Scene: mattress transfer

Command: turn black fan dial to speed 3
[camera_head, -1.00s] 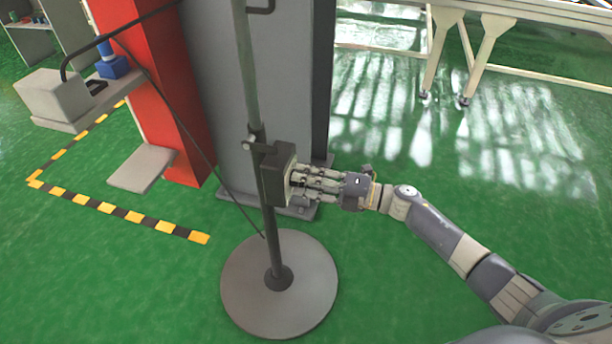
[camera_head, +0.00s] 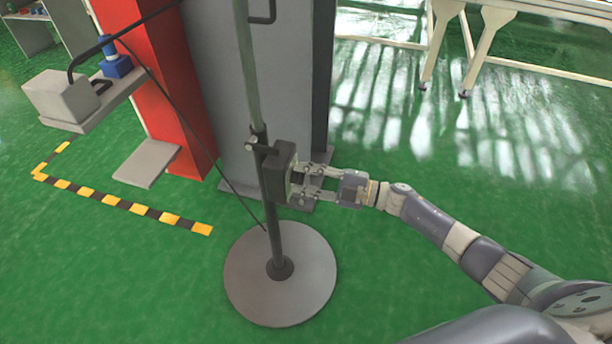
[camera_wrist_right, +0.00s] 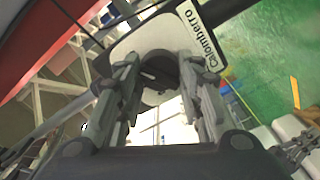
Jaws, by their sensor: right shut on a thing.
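The fan's black control box (camera_head: 279,174) is mounted on the fan's upright pole (camera_head: 272,223), above a round grey base (camera_head: 307,290). In the right wrist view, the black round dial (camera_wrist_right: 158,68) sits on a light panel marked "Calomberro" (camera_wrist_right: 200,36). My right gripper (camera_head: 297,182) reaches the box's right side from the right. It is shut on the dial, with one finger on each side of it; the wrist view shows both fingers (camera_wrist_right: 158,84). The dial's speed marks cannot be read.
A grey and red machine column (camera_head: 215,90) stands behind the fan. A black cable (camera_head: 190,126) runs down to the fan's pole. Yellow-black floor tape (camera_head: 115,203) lies at left. A light table frame (camera_head: 485,45) stands at the back right. The green floor on the right is clear.

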